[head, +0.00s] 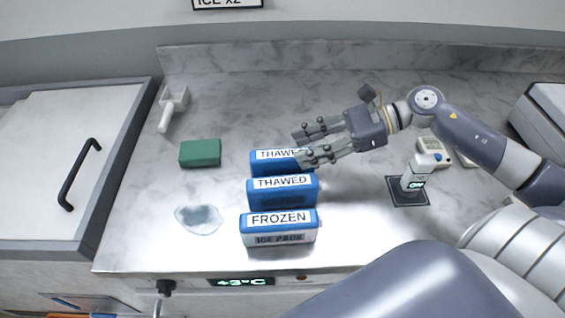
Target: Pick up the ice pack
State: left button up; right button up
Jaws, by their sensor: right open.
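Three blue and white ice packs stand in a column on the counter in the head view. The nearest ice pack (279,229) is labelled FROZEN and ICE PACK. The middle pack (283,190) is labelled THAWED. The far pack (268,162) is also labelled THAWED, and its right end is partly hidden by my right gripper. My right gripper (306,146) is open and empty, with its fingers pointing left, above or beside the far pack; the exact height is hard to tell. My left gripper is not in view.
A green block (200,153) and a white scoop (172,107) lie to the left. A clear puddle-like patch (198,219) lies left of the packs. A small device (411,181) stands on a dark pad at right. A handled lid (50,150) is far left.

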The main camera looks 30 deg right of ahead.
aim_at(287, 153)
jog(key=shift+r+p+x, duration=0.1)
jog(key=shift+p+x, duration=0.3)
jog(key=shift+x, duration=0.75)
jog(key=shift+r+p+x, duration=0.15)
jog(key=shift+p+x, duration=0.2)
jog(key=shift+x, duration=0.8)
jog(key=shift+a+f, duration=0.35)
jog(key=shift+a, duration=0.3)
jog(key=shift+w, duration=0.1)
grip_shut()
